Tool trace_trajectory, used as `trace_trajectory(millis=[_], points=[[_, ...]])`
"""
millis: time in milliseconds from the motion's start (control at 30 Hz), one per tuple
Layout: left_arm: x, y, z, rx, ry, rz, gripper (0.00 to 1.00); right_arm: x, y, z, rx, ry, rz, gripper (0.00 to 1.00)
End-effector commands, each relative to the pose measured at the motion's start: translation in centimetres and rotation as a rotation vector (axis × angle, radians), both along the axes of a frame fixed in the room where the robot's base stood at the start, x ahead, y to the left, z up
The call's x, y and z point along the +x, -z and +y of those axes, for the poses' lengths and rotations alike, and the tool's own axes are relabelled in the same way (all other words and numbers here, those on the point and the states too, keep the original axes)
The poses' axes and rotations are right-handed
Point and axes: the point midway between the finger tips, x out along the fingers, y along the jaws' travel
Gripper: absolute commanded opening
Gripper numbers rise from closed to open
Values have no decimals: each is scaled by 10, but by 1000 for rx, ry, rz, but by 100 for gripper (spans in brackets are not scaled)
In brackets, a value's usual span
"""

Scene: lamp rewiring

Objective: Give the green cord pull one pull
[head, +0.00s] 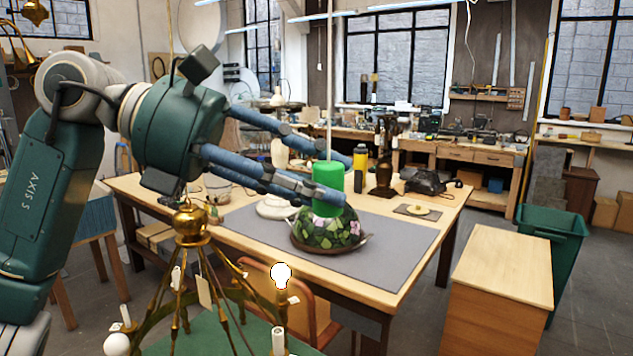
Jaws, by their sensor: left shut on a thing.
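The green cord pull (328,178) is a bright green cylinder on a pale, upright cord (330,75) that runs up out of the top of the head view. My left gripper (343,184) reaches in from the left with its blue fingers around the pull and is shut on it. The fingers hide part of the pull's side. The pull hangs in front of or above a stained-glass lampshade (322,234); I cannot tell whether they touch. My right gripper is not in view.
The lampshade sits on a grey mat (400,243) on a wooden table (452,203). A brass chandelier (192,226) with a lit bulb (281,274) stands in the foreground. A wooden cabinet (507,262) and a green bin (565,235) are at right.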

Motion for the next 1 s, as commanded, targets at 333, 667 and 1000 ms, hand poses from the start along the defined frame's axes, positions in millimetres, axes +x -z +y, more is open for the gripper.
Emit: trace_trajectory(millis=[333, 667, 1000], points=[[0, 0, 0, 1, -1, 2, 58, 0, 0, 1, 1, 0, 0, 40], [0, -1, 3, 0, -2, 0, 58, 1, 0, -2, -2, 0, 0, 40], [-1, -24, 58, -1, -6, 1, 58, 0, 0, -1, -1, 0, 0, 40]])
